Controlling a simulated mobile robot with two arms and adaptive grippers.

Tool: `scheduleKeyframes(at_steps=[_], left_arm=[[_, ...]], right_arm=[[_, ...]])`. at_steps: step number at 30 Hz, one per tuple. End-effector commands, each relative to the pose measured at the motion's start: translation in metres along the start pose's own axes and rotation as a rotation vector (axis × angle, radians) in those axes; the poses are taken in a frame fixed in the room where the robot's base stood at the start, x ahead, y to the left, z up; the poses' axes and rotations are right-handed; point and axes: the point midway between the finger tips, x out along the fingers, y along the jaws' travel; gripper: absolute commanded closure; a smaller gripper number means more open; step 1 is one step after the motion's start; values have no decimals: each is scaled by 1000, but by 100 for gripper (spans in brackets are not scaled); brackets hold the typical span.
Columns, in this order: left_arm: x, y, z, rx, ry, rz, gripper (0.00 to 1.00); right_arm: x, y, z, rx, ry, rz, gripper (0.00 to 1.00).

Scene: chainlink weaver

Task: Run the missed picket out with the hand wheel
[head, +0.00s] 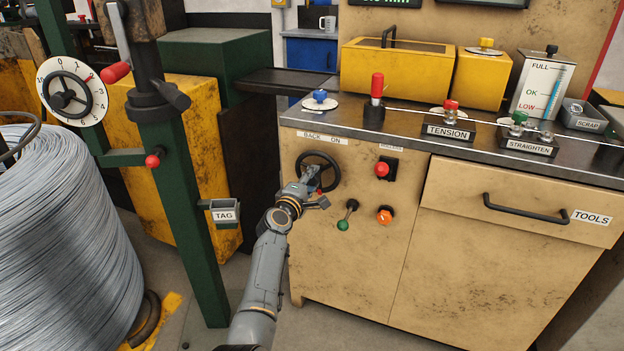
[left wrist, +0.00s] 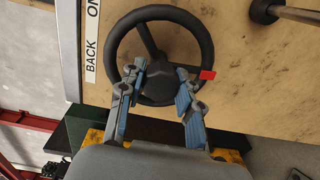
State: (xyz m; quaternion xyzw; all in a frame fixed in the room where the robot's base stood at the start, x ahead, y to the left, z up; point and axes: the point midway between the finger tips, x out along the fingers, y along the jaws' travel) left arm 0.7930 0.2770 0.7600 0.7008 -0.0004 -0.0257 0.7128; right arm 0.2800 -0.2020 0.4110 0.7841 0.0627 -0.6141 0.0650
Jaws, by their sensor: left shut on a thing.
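The black hand wheel (head: 317,153) is on the front of the tan cabinet, under a label reading BACK and ON. In the left wrist view the same wheel (left wrist: 202,40) shows its rim, hub and a spoke, with a red mark (left wrist: 207,74) at the right side. My left gripper (head: 314,181) is at the wheel's lower part. In the left wrist view its fingers (left wrist: 163,84) lie on both sides of the hub, across the lower rim, shut on the wheel. I cannot make out a picket. My right gripper is not in view.
A red button (head: 382,169), green-knobbed lever (head: 347,215) and orange knob (head: 385,215) are right of the wheel. The drawer handle (head: 525,209) juts out farther right. A green post (head: 190,220) and wire coil (head: 60,240) stand left. A wire crosses the cabinet top.

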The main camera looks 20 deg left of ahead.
Motion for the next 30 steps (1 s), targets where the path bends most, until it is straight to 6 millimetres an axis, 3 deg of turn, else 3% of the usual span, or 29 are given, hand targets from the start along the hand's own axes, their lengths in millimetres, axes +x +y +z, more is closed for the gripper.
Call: scheduleKeyframes(at_steps=[5,6,9,20,30], left_arm=[[0,1,0,0,1,1,100],[0,1,0,1,1,1,64],[0,1,0,1,1,1,44],[-2,0,0,2,0,1,42],[-42,0,0,1,1,1,42]], right_arm=[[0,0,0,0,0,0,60],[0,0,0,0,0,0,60],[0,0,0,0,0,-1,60],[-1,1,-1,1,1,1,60],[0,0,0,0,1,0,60]])
